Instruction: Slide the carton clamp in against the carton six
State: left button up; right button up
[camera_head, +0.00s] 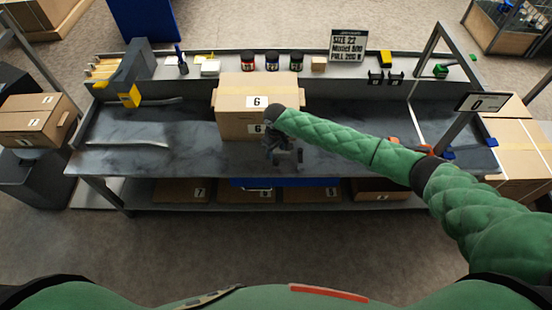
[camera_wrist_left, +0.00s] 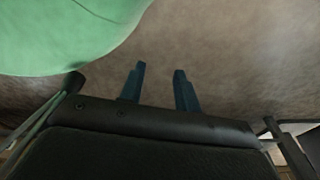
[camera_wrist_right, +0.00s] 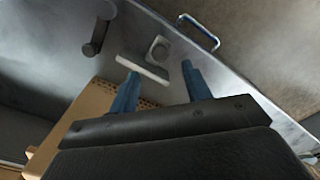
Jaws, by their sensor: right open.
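The carton six (camera_head: 230,125) is a brown box standing on the grey bench, with white labels reading 6. My right gripper (camera_head: 287,160) hangs in front of its right front corner and hides part of that area. In the right wrist view my right gripper (camera_wrist_right: 158,78) is open, its blue fingers apart with nothing held. A pale grey plate with a round-holed block (camera_wrist_right: 143,68), perhaps the carton clamp, lies just beyond the fingertips, near a brown carton (camera_wrist_right: 92,103). My left gripper (camera_wrist_left: 157,85) is open and empty over the floor, outside the head view.
Cartons (camera_head: 310,192) fill the lower shelf. A post with a 0 sign (camera_head: 482,102) rises at right.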

aim_at(276, 161)
pick_arm(q)
jog(key=s+a+p, duration=0.1)
jog(key=s+p, duration=0.1)
jog(key=s, duration=0.4)
jog(key=shift+f+g, duration=0.3)
jog(key=shift+f, duration=0.05)
pick_arm(e)
jog(key=shift+f, duration=3.35)
pick_arm(q)
jog(key=shift+a, duration=0.1)
pick_arm(e)
grip_shut()
jog(key=shift+w, duration=0.1)
